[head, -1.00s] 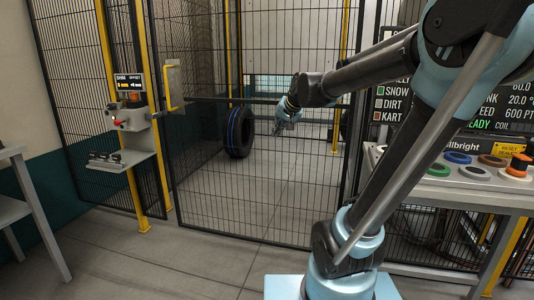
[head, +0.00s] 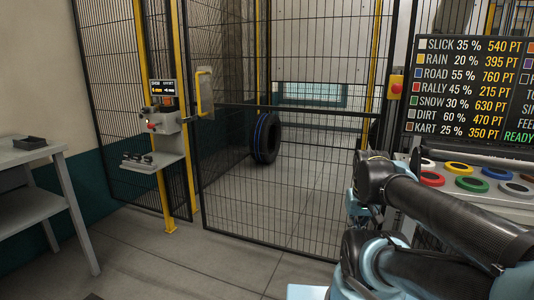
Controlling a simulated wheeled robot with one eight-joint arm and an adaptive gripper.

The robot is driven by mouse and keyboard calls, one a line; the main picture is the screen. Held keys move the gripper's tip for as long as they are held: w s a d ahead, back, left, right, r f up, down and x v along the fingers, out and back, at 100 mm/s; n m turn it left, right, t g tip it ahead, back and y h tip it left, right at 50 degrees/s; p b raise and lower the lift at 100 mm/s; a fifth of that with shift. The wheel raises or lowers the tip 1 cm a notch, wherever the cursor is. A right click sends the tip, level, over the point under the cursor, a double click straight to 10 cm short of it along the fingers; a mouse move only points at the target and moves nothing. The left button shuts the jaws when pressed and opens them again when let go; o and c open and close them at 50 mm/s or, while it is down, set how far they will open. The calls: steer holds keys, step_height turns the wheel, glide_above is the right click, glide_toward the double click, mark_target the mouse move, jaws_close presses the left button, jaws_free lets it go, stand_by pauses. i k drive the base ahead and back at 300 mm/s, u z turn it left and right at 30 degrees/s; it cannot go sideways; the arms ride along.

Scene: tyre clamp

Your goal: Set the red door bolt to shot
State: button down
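A small red part (head: 152,127) shows on the grey latch box (head: 164,122) on the yellow post, left of the mesh door. It may be the red door bolt, but it is too small to tell its position. The mesh door (head: 285,170) stands across the cell front, with a yellow handle (head: 200,92) at its upper left. The door looks closed or nearly so. My arm is folded at the lower right, far from the latch box. My gripper cannot be made out.
A small display (head: 162,88) sits above the latch box and a small shelf (head: 152,161) below it. A grey table (head: 40,205) stands at the left. A console with coloured rings (head: 465,183) is at the right. A tyre (head: 265,138) stands behind the mesh. Floor before the door is clear.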

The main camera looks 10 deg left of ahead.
mark_target(150, 126)
steer(key=k, duration=1.05)
steer(key=u, duration=0.85)
steer(key=i, duration=1.2)
steer(key=u, duration=0.55)
steer(key=i, duration=1.4)
steer(key=z, duration=0.1)
